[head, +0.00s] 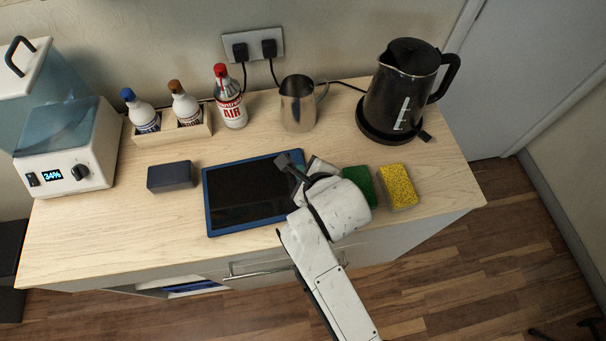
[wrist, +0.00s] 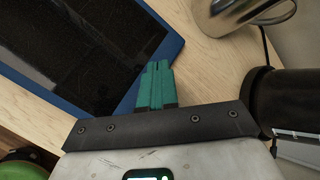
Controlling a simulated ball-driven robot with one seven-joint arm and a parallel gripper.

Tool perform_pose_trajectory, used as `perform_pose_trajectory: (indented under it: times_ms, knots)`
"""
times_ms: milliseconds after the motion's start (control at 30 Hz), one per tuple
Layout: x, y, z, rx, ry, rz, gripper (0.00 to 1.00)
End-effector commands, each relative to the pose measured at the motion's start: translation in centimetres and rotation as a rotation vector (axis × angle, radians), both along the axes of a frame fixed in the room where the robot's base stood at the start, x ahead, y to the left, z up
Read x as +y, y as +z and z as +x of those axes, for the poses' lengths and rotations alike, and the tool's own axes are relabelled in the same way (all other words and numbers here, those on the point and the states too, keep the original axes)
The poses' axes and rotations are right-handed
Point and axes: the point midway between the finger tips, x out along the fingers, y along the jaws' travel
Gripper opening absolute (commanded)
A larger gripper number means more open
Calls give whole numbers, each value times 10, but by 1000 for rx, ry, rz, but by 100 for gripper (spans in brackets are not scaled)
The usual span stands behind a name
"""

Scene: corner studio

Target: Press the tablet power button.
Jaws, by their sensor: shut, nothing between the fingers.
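The tablet (head: 235,195) lies flat on the wooden counter, with a dark screen and a blue frame. In the wrist view the tablet (wrist: 85,45) fills the upper left. Its power button cannot be made out in either view. My gripper (head: 299,157) is at the tablet's right edge, and my wrist hides part of that side. In the wrist view my gripper (wrist: 158,64) shows teal fingers together and empty, with the tips just beside the blue frame; contact cannot be told.
A steel pitcher (head: 297,105) and black kettle (head: 400,85) stand behind on the right. Green (head: 360,183) and yellow (head: 398,186) sponges lie right of my wrist. A dark box (head: 170,177) sits left of the tablet. Bottles and a white machine (head: 70,150) stand at back left.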

Motion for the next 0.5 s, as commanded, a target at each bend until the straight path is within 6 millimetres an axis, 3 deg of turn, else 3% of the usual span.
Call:
perform_pose_trajectory:
  times_ms: [500]
  knots:
    - [0,-8,0,0,-1,-1,0]
